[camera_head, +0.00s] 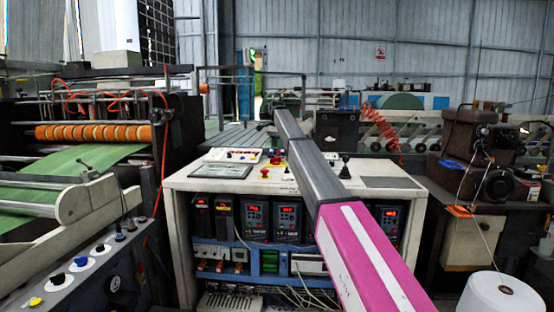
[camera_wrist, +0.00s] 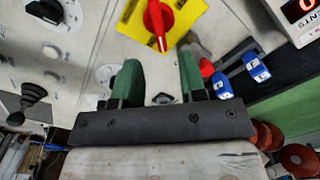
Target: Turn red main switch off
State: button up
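The red main switch (camera_wrist: 156,18) is a red rotary handle on a yellow plate (camera_wrist: 184,17), at the top of the wrist view. Its handle points down the picture, toward my gripper, tilted slightly. My gripper (camera_wrist: 158,72) has two green-padded fingers spread apart with nothing between them. The fingertips are below the switch in the picture and appear apart from it. In the head view my arm reaches over the control desk (camera_head: 180,180), and I cannot make out the fingers there. Small red and yellow controls show on the desk beside the arm, too small to identify surely.
In the wrist view, blue switches (camera_wrist: 256,68) and a red knob (camera_wrist: 206,68) are right of the fingers. A black knob (camera_wrist: 45,10) and a black joystick (camera_wrist: 34,92) are at left. In the head view, a roller machine (camera_head: 95,132) stands left and a white cone (camera_head: 500,294) lower right.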

aim_at(276, 161)
notch_tip(276, 161, down, 7)
jog(key=shift+f, duration=0.1)
grip_shut()
